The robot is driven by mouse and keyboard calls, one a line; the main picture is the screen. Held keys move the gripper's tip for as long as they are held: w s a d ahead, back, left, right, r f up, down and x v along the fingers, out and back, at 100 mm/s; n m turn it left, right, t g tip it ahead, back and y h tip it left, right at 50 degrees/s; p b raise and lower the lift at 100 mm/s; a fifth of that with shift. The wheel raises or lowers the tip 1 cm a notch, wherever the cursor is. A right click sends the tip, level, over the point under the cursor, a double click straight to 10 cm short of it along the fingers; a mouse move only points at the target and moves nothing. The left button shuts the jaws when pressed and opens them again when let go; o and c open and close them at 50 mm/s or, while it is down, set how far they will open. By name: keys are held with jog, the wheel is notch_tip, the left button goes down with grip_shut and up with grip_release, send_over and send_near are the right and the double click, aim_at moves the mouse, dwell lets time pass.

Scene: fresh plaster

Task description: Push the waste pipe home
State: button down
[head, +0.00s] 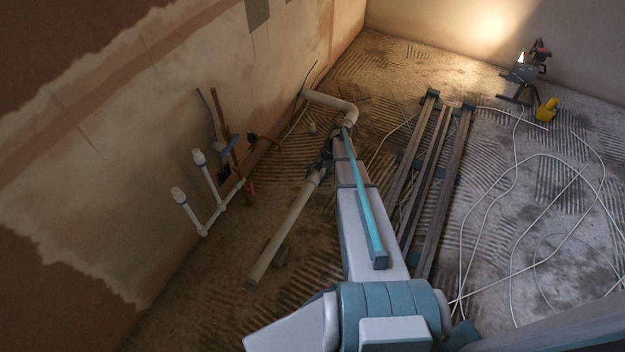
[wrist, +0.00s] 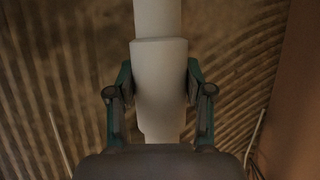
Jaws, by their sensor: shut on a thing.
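A long pale waste pipe (head: 282,233) lies low over the floor, slanting from the front left toward the wall. A pale elbow pipe (head: 325,100) leaves the wall further back and bends toward it. My gripper (head: 322,162) is between the two, and my arm and fingers hide whether they meet. In the wrist view my gripper (wrist: 159,88) is shut on the pipe's wider collar (wrist: 160,75), one finger on each side. A narrower pipe length (wrist: 157,18) runs on from the collar to the top edge. The pipe's lower part goes behind my gripper body.
White capped pipes (head: 207,180) and copper pipes (head: 243,172) stand by the left wall. Long metal rails (head: 437,165) lie to the right of my arm. Loose white cables (head: 520,225) cross the right floor. A work lamp (head: 524,75) and a yellow object (head: 547,110) stand far right.

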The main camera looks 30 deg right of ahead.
jog(key=shift+w+d, duration=0.75)
jog(key=shift+d, duration=0.2)
jog(key=shift+c, duration=2.2)
grip_release()
jog(key=shift+s, duration=0.1)
jog(key=shift+d+r, duration=0.1)
jog(key=shift+r, duration=0.2)
jog(key=v, duration=1.1)
jog(key=shift+r, duration=0.15)
jog(key=shift+s, duration=0.1)
